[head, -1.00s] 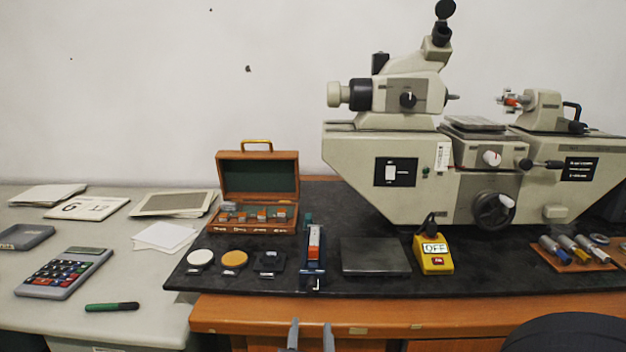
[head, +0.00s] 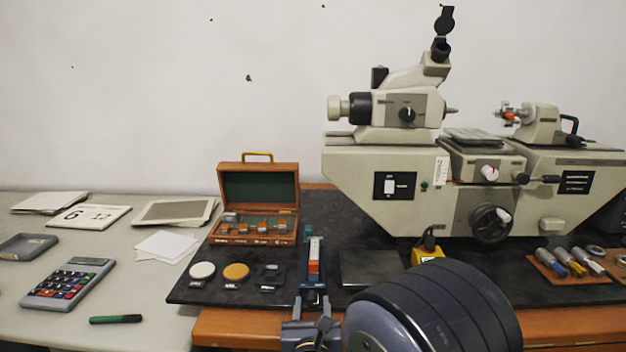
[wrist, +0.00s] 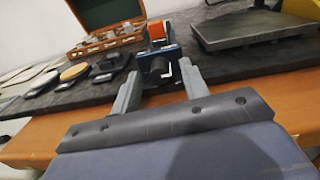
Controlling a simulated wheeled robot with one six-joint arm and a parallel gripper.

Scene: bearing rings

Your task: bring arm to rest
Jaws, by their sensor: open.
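My gripper (head: 312,303) is low in the middle of the head view, in front of a narrow blue holder (head: 314,270) that carries an orange-and-white piece. In the wrist view the two grey fingers of my gripper (wrist: 158,74) stand apart with nothing held between them. The blue holder (wrist: 158,55) shows just beyond the fingertips; I cannot tell how large the gap is. My rounded dark arm link covers the lower right of the head view and hides part of the bench front.
A dark mat (head: 180,290) bears an open wooden case (head: 258,178), round discs, a flat grey plate (head: 365,268) and a yellow OFF-switch box (head: 427,253), partly hidden by my arm. A large measuring machine (head: 400,165) stands behind. A calculator (head: 68,283) lies left.

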